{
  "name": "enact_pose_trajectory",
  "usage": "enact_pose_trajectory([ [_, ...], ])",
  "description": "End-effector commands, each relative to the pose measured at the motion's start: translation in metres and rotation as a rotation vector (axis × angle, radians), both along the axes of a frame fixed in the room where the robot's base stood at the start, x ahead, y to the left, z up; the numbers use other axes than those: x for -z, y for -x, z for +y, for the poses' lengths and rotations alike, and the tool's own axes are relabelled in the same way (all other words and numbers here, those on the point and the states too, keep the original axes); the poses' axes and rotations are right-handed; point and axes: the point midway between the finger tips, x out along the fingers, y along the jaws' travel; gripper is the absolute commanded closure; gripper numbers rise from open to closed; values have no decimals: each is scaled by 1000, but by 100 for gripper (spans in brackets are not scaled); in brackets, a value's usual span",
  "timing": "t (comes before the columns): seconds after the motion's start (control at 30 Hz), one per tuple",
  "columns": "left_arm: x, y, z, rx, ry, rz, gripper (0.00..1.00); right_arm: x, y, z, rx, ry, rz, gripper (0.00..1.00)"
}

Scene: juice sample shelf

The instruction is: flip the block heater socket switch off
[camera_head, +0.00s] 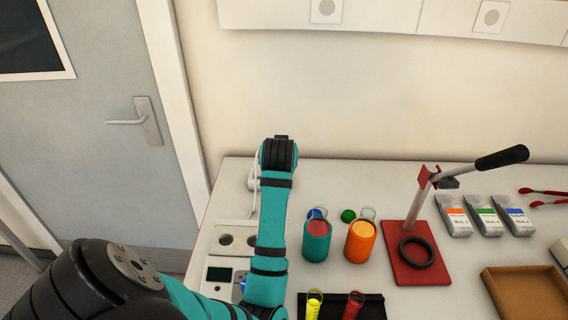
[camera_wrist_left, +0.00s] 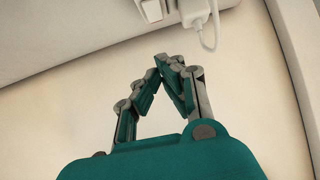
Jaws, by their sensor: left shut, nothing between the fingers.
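My left gripper (camera_wrist_left: 170,66) is shut and empty in the left wrist view, its fingertips meeting in a point. Above the fingertips, at the top edge, a white plug (camera_wrist_left: 196,12) with a cable and a small white block (camera_wrist_left: 153,9) beside it are partly cut off. The fingertips are apart from both. In the head view a white socket (camera_head: 253,181) with a cable shows at the table's back left, beside my left arm, which hides part of it. The block heater (camera_head: 228,239) stands in front of it. I cannot make out the switch's position. My right gripper is not in view.
An orange cup (camera_head: 360,242) and a teal cup (camera_head: 317,241) stand right of my left arm. A red press stand (camera_head: 414,267) with a lever, several labelled packets (camera_head: 486,216) and a brown tray (camera_head: 523,293) are farther right. The wall rises behind the table.

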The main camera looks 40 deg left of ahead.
Motion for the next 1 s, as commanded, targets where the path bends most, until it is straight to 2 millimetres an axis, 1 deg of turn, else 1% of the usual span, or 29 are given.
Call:
enact_pose_trajectory([
  [0.13, 6, -7, 7, -1, 0, 3, 100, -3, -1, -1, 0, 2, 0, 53],
  [0.27, 20, -21, 18, 0, 2, 4, 100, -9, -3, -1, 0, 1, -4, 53],
  [0.5, 50, -53, 45, 0, 2, 4, 100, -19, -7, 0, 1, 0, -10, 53],
  [0.6, 64, -62, 53, -1, 3, 5, 100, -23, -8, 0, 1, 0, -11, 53],
  [0.7, 79, -62, 53, 1, 2, 4, 100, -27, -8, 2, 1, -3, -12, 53],
  [0.8, 90, -64, 54, 0, 2, 2, 100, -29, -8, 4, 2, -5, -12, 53],
  [1.0, 99, -64, 55, 0, 0, 0, 100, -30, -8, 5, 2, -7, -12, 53],
])
